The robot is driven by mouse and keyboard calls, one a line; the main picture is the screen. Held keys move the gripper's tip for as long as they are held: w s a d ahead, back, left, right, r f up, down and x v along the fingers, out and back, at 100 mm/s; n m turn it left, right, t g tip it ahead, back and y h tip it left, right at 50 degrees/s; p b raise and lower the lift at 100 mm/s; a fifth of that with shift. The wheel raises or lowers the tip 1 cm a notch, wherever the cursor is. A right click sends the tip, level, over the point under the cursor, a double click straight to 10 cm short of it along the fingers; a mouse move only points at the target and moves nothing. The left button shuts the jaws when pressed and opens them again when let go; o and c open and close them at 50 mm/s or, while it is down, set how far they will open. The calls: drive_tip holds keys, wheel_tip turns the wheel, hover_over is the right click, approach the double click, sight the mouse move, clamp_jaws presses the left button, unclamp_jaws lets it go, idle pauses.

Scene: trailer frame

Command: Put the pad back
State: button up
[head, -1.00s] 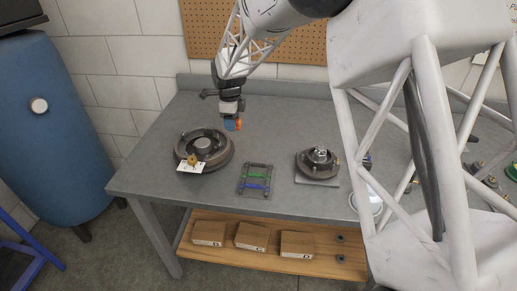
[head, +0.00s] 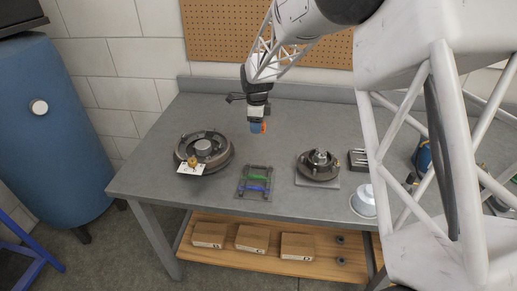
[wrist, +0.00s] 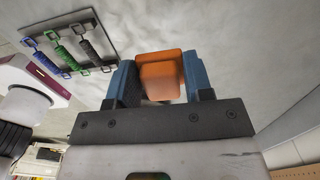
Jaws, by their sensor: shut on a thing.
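My gripper (head: 257,128) hangs over the middle of the bench, behind the spring rack. In the wrist view its two blue fingers (wrist: 158,82) are shut on an orange block (wrist: 160,74), which I take to be the pad.
A round brake assembly (head: 221,163) with a white card (head: 190,169) stands at left. A rack (head: 241,188) with green and blue springs lies in front. A smaller hub (head: 318,172) is at right, near a dark slotted tray (head: 357,159) and white can (head: 363,203).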

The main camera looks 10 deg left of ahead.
hover_over(257, 150)
drive_tip(key=shift+f, duration=3)
drive_tip(key=shift+f, duration=0.1)
drive_tip(key=shift+f, duration=1.75)
drive_tip(key=shift+f, duration=0.15)
drive_tip(key=o, duration=1)
drive_tip(key=shift+c, duration=0.2)
wheel_tip(257, 150, up, 12)
drive_tip(key=shift+r, duration=0.1)
